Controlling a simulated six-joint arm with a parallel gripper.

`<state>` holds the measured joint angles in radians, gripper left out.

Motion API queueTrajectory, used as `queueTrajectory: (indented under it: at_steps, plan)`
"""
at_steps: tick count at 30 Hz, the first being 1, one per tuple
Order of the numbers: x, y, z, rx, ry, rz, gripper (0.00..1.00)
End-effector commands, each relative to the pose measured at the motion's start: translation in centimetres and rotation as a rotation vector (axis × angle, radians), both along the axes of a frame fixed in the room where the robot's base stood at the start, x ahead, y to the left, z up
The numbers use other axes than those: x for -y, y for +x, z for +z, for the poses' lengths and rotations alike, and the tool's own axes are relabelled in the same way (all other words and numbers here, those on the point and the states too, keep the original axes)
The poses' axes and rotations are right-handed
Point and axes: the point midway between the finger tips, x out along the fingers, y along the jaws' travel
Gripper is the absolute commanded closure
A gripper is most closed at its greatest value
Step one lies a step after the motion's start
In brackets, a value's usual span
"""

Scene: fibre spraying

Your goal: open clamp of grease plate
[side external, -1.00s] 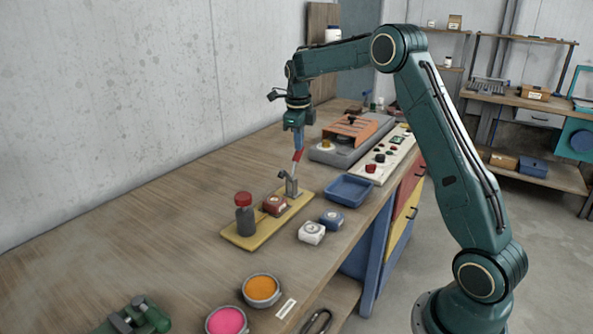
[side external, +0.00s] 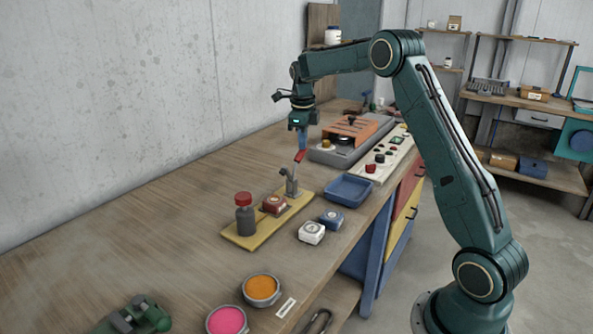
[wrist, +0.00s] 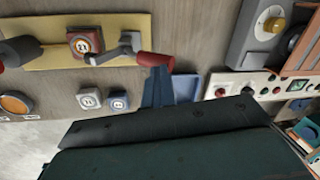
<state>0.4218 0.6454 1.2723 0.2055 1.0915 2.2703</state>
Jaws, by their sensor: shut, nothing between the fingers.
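The grease plate (side external: 240,238) is a yellow board on the bench, also in the wrist view (wrist: 60,58). It carries a dark bottle with a red cap (side external: 244,215), a small red block (side external: 275,204) and a grey toggle clamp (side external: 291,187). The clamp's red handle (side external: 299,156) points up, leaning right; its short arm appears raised off the red block. My gripper (side external: 302,149) is shut and empty, just above the handle. In the wrist view its blue fingers (wrist: 157,85) overlap the handle's edge (wrist: 155,60); I cannot tell whether they touch.
A blue tray (side external: 349,189) stands right of the plate. White (side external: 311,232) and blue (side external: 332,219) blocks lie in front. Orange (side external: 261,289) and pink (side external: 227,321) bowls are near the front. A control panel (side external: 381,160) and grey machine (side external: 335,155) stand behind.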

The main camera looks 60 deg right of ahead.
Motion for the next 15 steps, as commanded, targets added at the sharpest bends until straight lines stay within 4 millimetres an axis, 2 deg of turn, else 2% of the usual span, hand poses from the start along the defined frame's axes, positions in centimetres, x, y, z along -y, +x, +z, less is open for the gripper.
queueTrajectory:
  at_steps: [1, 7, 15]
  plan:
    - [1.5, -0.3, -0.9, 0.002, -0.013, -0.032, 1.0]
    - [1.4, -0.3, -0.4, 0.003, -0.013, -0.031, 1.0]
    - [0.6, -0.4, 2.5, 0.007, -0.012, -0.022, 1.0]
